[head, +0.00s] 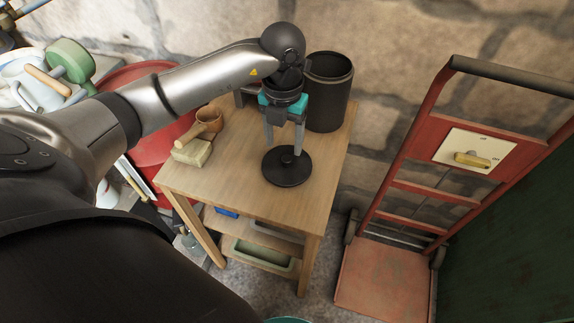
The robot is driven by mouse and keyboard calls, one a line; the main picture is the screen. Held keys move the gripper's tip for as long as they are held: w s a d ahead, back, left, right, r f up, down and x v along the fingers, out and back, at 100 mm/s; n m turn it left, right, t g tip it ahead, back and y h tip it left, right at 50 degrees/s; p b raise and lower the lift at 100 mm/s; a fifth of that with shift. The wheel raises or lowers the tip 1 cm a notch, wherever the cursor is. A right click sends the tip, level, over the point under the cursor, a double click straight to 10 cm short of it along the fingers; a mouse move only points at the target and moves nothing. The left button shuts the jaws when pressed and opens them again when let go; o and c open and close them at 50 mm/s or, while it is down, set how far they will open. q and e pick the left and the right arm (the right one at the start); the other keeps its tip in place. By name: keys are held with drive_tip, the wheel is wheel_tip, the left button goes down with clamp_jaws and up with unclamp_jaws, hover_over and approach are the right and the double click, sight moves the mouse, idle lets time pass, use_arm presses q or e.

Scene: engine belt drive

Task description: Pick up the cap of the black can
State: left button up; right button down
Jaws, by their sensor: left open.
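The black can (329,92) stands upright and open-topped at the back right of the wooden table. Its black cap (287,173) is a round disc with a small knob in its middle. It lies flat on the table in front of the can. My left gripper (284,150) points down over the cap with its two fingers apart. The fingertips are at the cap's knob or just above it; I cannot tell whether they touch. The right gripper is not in view.
A green bin (262,254) sits on the lower shelf. A red hand truck (392,277) stands to the right. The table's front (245,205) is clear.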

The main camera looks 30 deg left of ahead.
sight(287, 158)
use_arm(q)
drive_tip(key=shift+f, duration=0.45)
drive_tip(key=f, duration=0.1)
drive_tip(key=f+b, duration=0.1)
drive_tip(key=f, duration=0.1)
drive_tip(key=f+b, duration=0.1)
drive_tip(key=shift+w+d+f, duration=0.25)
drive_tip(key=shift+w, duration=0.05)
drive_tip(key=shift+c, duration=1)
clamp_jaws()
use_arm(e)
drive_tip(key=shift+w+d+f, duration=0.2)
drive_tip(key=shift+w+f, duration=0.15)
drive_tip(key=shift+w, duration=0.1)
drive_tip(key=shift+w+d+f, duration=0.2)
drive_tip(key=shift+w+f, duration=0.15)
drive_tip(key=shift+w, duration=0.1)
